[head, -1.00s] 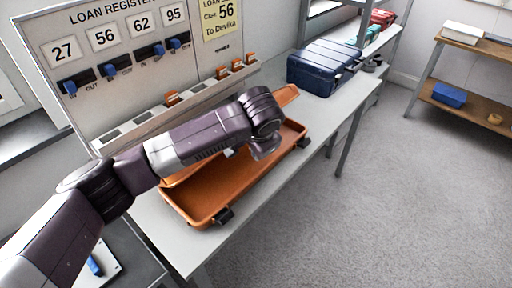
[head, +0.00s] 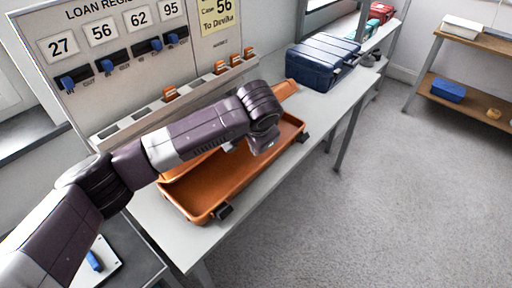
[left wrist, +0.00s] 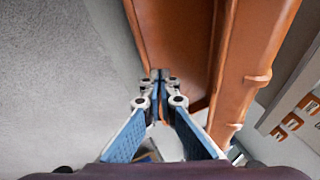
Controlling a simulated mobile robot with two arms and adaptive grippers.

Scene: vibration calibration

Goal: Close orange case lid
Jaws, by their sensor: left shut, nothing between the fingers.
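The orange case (head: 225,183) stands open on the grey table, its base facing up with dark latches on the near edge. Its orange lid (head: 286,92) is raised along the back side, largely hidden behind my left arm. In the left wrist view the case base (left wrist: 172,35) lies ahead and an upright orange wall, seemingly the lid (left wrist: 252,65), rises at right. My right gripper is not in view.
The loan register board (head: 130,60) with blue and orange tags stands behind the case. A dark blue case (head: 322,65) sits farther along the table (head: 240,235). Shelves (head: 465,98) stand at the back right. The carpeted floor at right is clear.

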